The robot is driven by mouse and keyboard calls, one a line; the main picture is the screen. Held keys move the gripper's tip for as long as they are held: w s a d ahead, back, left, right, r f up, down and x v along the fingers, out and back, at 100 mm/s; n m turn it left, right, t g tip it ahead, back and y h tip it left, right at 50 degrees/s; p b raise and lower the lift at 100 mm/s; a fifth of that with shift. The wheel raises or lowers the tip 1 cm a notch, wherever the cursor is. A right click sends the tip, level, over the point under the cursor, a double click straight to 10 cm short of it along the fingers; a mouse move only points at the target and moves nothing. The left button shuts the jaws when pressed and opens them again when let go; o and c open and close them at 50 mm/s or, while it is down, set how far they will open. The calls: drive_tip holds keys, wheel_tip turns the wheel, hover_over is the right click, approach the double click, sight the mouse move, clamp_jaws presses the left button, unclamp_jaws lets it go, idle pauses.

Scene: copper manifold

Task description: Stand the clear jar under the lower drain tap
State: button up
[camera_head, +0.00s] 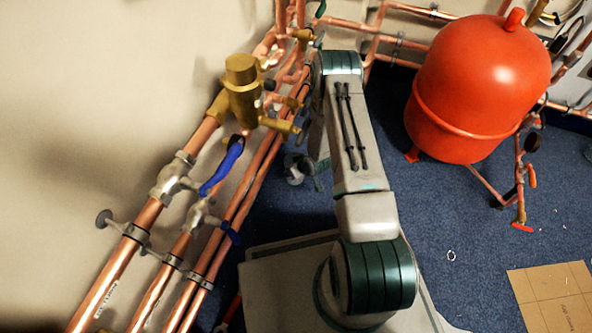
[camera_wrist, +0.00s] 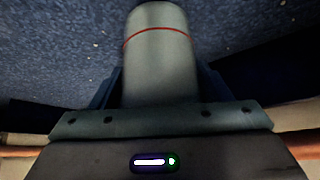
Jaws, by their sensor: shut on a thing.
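The clear jar (camera_wrist: 160,55), a pale cylinder with a thin red line around it, is between the fingers of my gripper (camera_wrist: 160,88) in the wrist view. My gripper is shut on it. Blue carpet shows beyond the jar. In the head view my arm hides most of the gripper; a small pale round shape shows left of the arm, but I cannot tell whether it is the jar. A low tap with a red handle (camera_head: 522,227) hangs on a pipe at right. Brass fittings (camera_head: 280,125) sit on the left pipes. I cannot tell which is the lower drain tap.
A red tank (camera_head: 478,85) stands at the upper right. Copper pipes (camera_head: 125,265) run along the left wall, with blue lever handles (camera_head: 222,170) sticking out. A cardboard sheet (camera_head: 553,297) lies at the lower right. Blue carpet (camera_head: 440,215) is mostly clear between arm and tank.

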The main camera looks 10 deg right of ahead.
drive_tip(key=o, duration=1)
drive_tip(key=shift+r, duration=0.15)
drive_tip(key=p+v, duration=0.5)
drive_tip(key=v, duration=0.7)
